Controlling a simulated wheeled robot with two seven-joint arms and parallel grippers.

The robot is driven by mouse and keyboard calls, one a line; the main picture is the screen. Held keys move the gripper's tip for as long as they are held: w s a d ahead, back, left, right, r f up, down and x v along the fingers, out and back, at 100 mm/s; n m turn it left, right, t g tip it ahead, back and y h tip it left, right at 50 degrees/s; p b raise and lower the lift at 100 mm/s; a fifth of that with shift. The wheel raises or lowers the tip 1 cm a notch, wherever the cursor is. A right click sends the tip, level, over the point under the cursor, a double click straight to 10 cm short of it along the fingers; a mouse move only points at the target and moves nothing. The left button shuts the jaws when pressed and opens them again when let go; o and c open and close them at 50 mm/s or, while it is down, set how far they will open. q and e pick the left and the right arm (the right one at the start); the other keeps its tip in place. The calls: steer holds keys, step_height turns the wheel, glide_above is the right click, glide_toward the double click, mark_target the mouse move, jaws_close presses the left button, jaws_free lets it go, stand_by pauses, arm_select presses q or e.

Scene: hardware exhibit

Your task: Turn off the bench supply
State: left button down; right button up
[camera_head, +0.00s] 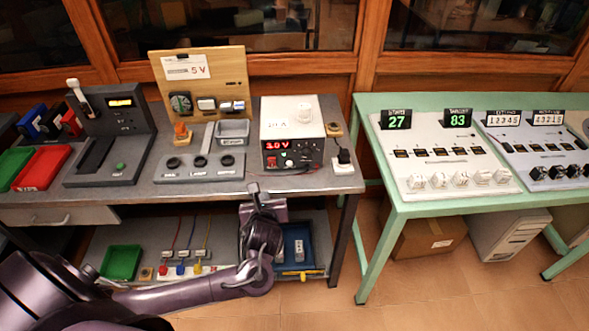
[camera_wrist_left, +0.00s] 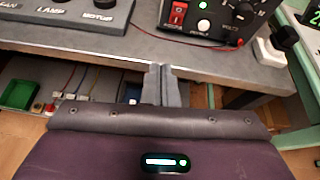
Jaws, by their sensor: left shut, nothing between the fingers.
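The bench supply (camera_head: 292,132) is a white-topped box with a dark front panel on the grey bench. Its red display (camera_head: 278,145) is lit and reads about 3.0 V. In the left wrist view, its lower panel (camera_wrist_left: 222,22) shows a red rocker switch (camera_wrist_left: 178,14), a lit green button or lamp (camera_wrist_left: 203,24) and a black knob (camera_wrist_left: 243,13). My left gripper (camera_head: 254,188) is shut and empty, by the bench's front edge, below and left of the supply. Its closed fingertips (camera_wrist_left: 160,68) point toward the bench edge, apart from the panel. My right gripper is out of view.
A control box with knobs (camera_head: 200,167) sits left of the supply. A lower shelf holds a green tray (camera_head: 121,262) and wires. A green table (camera_head: 390,190) with counter panels stands right.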

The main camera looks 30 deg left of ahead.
arm_select(q)
steer(key=shift+w+d+r+m, duration=0.15)
steer(key=shift+d+r+m, duration=0.45)
steer(key=shift+d+r, duration=0.2)
steer(key=shift+w+a, duration=0.1)
glide_toward(271, 162)
steer(key=f, duration=0.1)
steer(key=w+f, duration=0.1)
steer(key=f, duration=0.1)
steer(key=a+f, duration=0.1)
steer(key=shift+w+a+f+b, duration=0.15)
steer(key=shift+w+b, duration=0.1)
steer(key=shift+b, duration=0.1)
steer(key=shift+w+a+r+p, duration=0.2)
steer(key=shift+w+a+r, duration=0.1)
steer(key=shift+w, duration=0.15)
steer(key=shift+w+a+r+p, duration=0.15)
steer(key=shift+w+a+r, duration=0.15)
steer(key=shift+w, duration=0.2)
steer(key=shift+w+a+r, duration=0.15)
steer(key=shift+w+a, duration=0.1)
steer(key=shift+w, duration=0.25)
